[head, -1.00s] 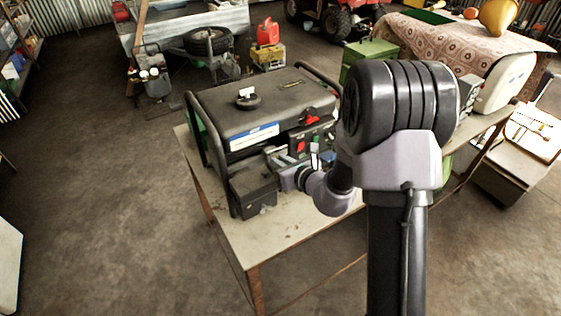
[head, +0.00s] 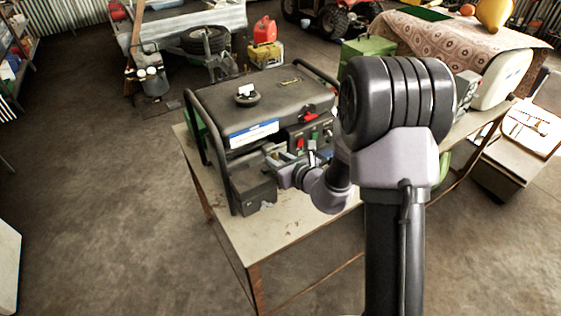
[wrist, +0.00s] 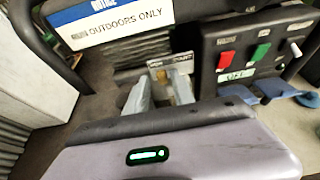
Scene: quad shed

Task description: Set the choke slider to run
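The generator (head: 270,100) stands on a workbench, its front panel toward my arm. In the wrist view, a small pale plate (wrist: 181,60) with lettering, seemingly the choke label, lies just beyond my fingertips. A small tan piece (wrist: 163,76), possibly the choke slider's knob, shows between the fingers; its setting cannot be read. My gripper (wrist: 161,92) has its two grey fingers apart, with a visible gap. Contact with the tan piece cannot be made out. In the head view, my gripper (head: 273,162) is low at the generator's front, and my arm hides part of the panel.
A control panel (wrist: 257,48) with red and green switches is right of the fingers. Blue parts (wrist: 250,88) lie below it. A dark box (head: 254,188) sits at the generator's front left corner. The bench top (head: 285,225) is clear in front.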

